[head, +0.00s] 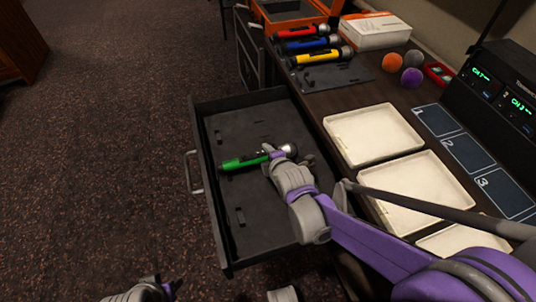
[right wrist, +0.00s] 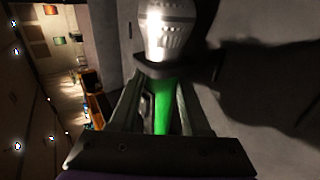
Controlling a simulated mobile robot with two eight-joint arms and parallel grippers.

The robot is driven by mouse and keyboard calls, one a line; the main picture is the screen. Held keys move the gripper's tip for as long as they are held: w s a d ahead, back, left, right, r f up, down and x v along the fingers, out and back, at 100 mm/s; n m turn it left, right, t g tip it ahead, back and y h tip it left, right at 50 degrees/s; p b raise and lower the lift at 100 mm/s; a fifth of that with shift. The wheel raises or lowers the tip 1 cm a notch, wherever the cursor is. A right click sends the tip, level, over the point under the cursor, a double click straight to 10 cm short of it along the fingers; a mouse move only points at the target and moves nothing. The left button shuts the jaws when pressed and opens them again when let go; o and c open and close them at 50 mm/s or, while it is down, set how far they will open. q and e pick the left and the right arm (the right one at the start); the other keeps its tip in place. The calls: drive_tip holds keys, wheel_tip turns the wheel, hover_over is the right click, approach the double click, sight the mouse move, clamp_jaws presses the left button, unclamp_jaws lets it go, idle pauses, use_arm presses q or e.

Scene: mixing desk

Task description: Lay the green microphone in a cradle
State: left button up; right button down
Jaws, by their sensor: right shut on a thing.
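The green microphone (head: 245,161) is in or just above the open drawer (head: 255,243), its silver head to the right; I cannot tell whether it touches the floor. My right gripper (head: 277,156) is shut on it near the head. In the right wrist view the green body (right wrist: 162,105) runs between the fingers, with the silver head (right wrist: 168,32) beyond. Small dark cradle clips (head: 238,216) stand on the drawer floor. A black cradle plate (head: 345,73) on the desk has bare room in front of the yellow microphone (head: 320,57). My left gripper (head: 150,290) is at the bottom edge, its fingers unclear.
Blue (head: 305,44) and red (head: 303,31) microphones lie behind the yellow one. Cream trays (head: 372,134) line the desk beside the drawer. Orange (head: 391,62) and purple (head: 411,77) balls, a white box (head: 375,31) and a black mixer unit (head: 500,88) stand farther back.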

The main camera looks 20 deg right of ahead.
drive_tip(key=shift+f, duration=0.4)
idle(1.3)
drive_tip(key=shift+c, duration=1.4)
unclamp_jaws()
drive_tip(key=shift+s+b, duration=0.1)
drive_tip(key=shift+b, duration=0.2)
drive_tip(key=c, duration=0.5)
drive_tip(key=o, duration=0.3)
drive_tip(key=shift+f, duration=0.1)
drive_tip(key=shift+o, duration=0.2)
drive_tip(key=shift+s, duration=0.1)
drive_tip(key=shift+o, duration=0.3)
drive_tip(key=shift+p+v, duration=1.85)
drive_tip(key=shift+v, duration=1.6)
